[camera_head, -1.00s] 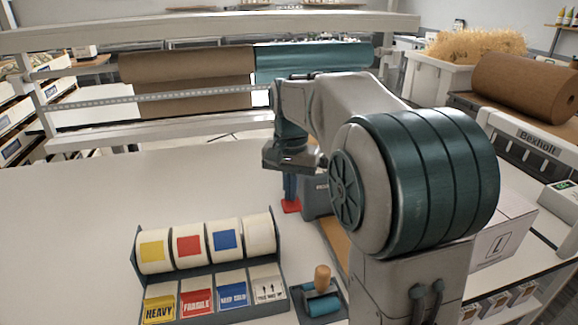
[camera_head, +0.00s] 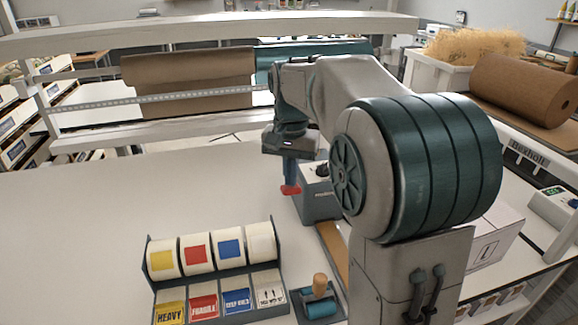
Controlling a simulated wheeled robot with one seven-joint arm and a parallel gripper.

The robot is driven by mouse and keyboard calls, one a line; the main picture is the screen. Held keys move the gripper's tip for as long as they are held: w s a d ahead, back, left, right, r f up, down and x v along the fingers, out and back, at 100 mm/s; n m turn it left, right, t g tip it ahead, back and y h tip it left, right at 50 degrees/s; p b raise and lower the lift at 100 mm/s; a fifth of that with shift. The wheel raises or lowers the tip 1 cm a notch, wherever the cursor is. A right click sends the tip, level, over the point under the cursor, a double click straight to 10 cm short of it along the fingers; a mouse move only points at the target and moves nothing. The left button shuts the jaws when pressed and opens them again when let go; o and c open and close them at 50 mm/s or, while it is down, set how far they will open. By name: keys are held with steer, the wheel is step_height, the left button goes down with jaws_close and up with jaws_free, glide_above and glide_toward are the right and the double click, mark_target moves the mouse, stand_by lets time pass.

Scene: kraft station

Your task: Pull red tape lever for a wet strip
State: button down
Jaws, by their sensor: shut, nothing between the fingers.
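The grey tape dispenser (camera_head: 318,204) stands on the white table, partly hidden behind my arm. A red piece (camera_head: 291,190), apparently the lever, shows at its left side. My gripper (camera_head: 290,182) points down from the wrist, with its narrow blue fingers shut and empty. Their lower end meets the red piece in the picture; I cannot tell whether they touch. No paper strip is visible at the dispenser, whose right part is hidden by my arm.
A label dispenser (camera_head: 283,280) with several rolls stands in front. A small roller with a wooden handle (camera_head: 320,285) lies to its right. The table's left part is clear.

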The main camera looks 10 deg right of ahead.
step_height(320, 180, up, 5)
steer(key=p, duration=0.4)
steer(key=shift+r, duration=0.15)
steer(key=s+f+n+t, duration=0.2)
steer(key=s+f+n, duration=0.1)
steer(key=s, duration=0.7)
steer(key=s+f+n+t, duration=0.1)
steer(key=s+f+n, duration=0.2)
steer(key=s, duration=0.8)
steer(key=shift+f+t, duration=0.4)
steer(key=shift+f, duration=0.2)
steer(key=shift+s+a, duration=0.1)
